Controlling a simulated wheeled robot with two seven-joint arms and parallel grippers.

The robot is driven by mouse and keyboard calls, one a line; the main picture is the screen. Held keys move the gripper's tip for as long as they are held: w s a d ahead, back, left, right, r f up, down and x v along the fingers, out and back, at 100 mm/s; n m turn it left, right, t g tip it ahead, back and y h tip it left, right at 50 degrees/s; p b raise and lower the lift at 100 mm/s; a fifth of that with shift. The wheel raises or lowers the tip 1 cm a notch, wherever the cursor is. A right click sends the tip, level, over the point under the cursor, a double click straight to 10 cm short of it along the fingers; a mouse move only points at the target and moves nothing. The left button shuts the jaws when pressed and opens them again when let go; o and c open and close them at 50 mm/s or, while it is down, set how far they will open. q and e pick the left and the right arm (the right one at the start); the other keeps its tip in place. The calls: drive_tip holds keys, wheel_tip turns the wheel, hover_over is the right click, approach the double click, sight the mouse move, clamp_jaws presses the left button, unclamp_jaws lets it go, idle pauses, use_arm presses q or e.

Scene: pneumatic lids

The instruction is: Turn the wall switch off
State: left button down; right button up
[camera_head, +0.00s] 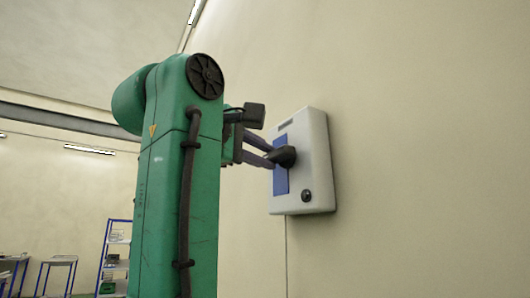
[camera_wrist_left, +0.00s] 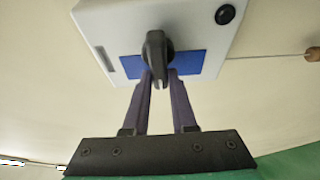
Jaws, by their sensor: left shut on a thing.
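The wall switch is a white box (camera_head: 315,150) on the beige wall, with a blue plate (camera_head: 281,181) and a black rotary knob (camera_head: 286,156). In the left wrist view the box (camera_wrist_left: 105,22) fills the top, and the knob (camera_wrist_left: 156,45) stands in front of the blue plate (camera_wrist_left: 190,63). My left gripper (camera_head: 270,158) reaches the knob from the left. In the wrist view its two fingers (camera_wrist_left: 160,76) close on the knob's handle from both sides. My right gripper is not in view.
A small black round button (camera_head: 306,196) sits low on the box, and a thin cable (camera_head: 286,250) runs down the wall below. Blue-framed shelves (camera_head: 115,255) and a table (camera_head: 60,262) stand far off at the lower left. The wall around the box is bare.

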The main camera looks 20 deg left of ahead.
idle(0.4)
use_arm(q)
drive_tip(key=c, duration=0.7)
unclamp_jaws()
drive_tip(key=shift+a, duration=0.1)
drive_tip(key=shift+s, duration=0.1)
drive_tip(key=b+v, duration=0.5)
drive_tip(key=v, duration=0.9)
drive_tip(key=shift+s+a, duration=0.1)
drive_tip(key=shift+s, duration=0.1)
